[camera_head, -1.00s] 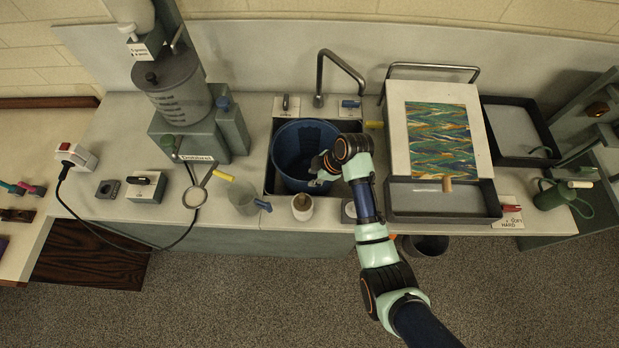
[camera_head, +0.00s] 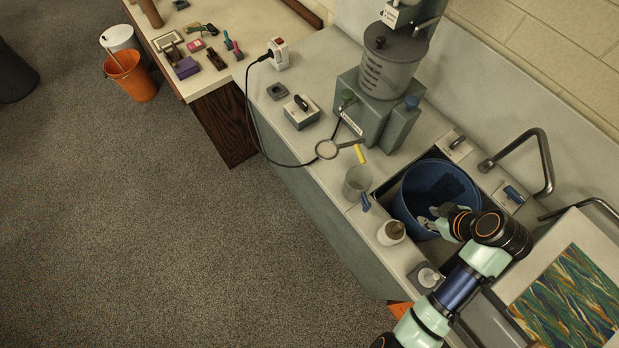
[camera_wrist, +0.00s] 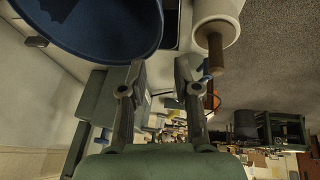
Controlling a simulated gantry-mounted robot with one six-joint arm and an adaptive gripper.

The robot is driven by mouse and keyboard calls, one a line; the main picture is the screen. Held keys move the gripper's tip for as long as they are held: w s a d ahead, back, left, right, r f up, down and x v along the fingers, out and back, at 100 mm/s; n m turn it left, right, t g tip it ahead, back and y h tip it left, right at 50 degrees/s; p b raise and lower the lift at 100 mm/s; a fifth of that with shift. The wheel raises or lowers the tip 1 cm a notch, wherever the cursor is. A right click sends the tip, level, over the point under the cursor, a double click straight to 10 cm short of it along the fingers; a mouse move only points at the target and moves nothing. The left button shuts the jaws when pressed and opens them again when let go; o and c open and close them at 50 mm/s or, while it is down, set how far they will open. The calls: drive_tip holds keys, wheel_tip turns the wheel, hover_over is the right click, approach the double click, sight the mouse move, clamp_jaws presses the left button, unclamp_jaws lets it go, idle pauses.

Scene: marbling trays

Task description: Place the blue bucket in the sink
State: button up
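The blue bucket (camera_head: 407,183) stands upright inside the dark sink basin (camera_head: 489,187), below the bent faucet (camera_head: 541,160). Its opening faces up, and it looks empty apart from shadow. In the wrist view the bucket (camera_wrist: 95,30) shows at the upper left, beyond the fingertips and apart from them. My gripper (camera_head: 432,222) is at the bucket's near right rim in the head view, partly hidden by my wrist. In the wrist view my gripper's two fingers (camera_wrist: 160,82) are spread wide with nothing between them.
A clear cup (camera_head: 357,182) and a white pot (camera_head: 391,233) stand at the sink's near edge. A grey machine (camera_head: 388,75) stands left of it, and the marbling print (camera_head: 570,300) lies right. An orange bucket (camera_head: 135,80) is on the floor; the floor's middle is clear.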

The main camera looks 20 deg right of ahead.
drive_tip(key=w+a+r+m+t+h, duration=0.1)
drive_tip(key=w+a+r, duration=0.2)
drive_tip(key=w+a, duration=0.3)
drive_tip(key=w+a+r+t, duration=0.1)
drive_tip(key=w+a+r, duration=0.3)
drive_tip(key=a, duration=0.4)
drive_tip(key=a+r+m+t, duration=0.1)
drive_tip(key=a+r+t, duration=0.1)
drive_tip(key=a+r, duration=0.2)
drive_tip(key=a+r+m+t, duration=0.1)
drive_tip(key=a+r, duration=0.3)
drive_tip(key=a, duration=0.7)
drive_tip(key=a+r+m+t+y, duration=0.1)
drive_tip(key=a+r+t, duration=0.1)
drive_tip(key=a+r, duration=0.3)
drive_tip(key=a, duration=0.2)
drive_tip(key=shift+a+t, duration=0.3)
drive_tip(key=shift+t, duration=0.1)
